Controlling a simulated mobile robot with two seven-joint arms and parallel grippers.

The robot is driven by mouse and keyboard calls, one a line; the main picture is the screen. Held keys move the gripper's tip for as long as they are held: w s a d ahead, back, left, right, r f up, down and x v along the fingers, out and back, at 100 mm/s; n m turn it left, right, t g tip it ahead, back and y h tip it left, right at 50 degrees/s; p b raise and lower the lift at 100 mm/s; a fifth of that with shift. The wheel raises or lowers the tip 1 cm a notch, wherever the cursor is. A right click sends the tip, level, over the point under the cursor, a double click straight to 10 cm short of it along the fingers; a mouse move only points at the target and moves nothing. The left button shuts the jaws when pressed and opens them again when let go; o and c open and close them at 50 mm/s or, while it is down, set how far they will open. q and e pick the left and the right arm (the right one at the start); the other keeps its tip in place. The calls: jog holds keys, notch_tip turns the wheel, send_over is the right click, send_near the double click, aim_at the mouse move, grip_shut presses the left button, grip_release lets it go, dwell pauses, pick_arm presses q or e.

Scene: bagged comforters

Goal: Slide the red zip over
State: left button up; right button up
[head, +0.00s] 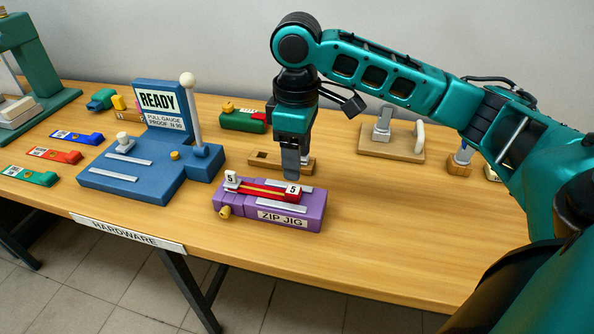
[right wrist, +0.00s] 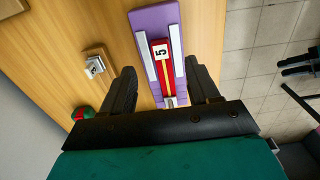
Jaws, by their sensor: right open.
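The purple zip jig (head: 268,229) lies on the bench, with pale rails on top. The red zip (head: 262,188) runs lengthwise between them, with a yellow line along it. My right gripper (head: 290,174) points down just behind the zip in the head view. In the right wrist view its open fingers (right wrist: 163,85) appear on either side of the zip (right wrist: 161,55), holding nothing. Contact cannot be told. My left gripper is out of view.
A blue READY gauge stand (head: 130,187) with an upright lever stands left of the jig. A wooden block (head: 264,158) lies behind the jig, partly hidden by my gripper. Colored zip pieces (head: 54,156) lie at the left. The bench right of the jig (head: 420,220) is clear.

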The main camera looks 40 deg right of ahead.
notch_tip(320, 180, up, 5)
jog(key=shift+r+p, duration=0.1)
jog(key=shift+p, duration=0.2)
jog(key=shift+o, duration=0.2)
jog(key=shift+w, duration=0.1)
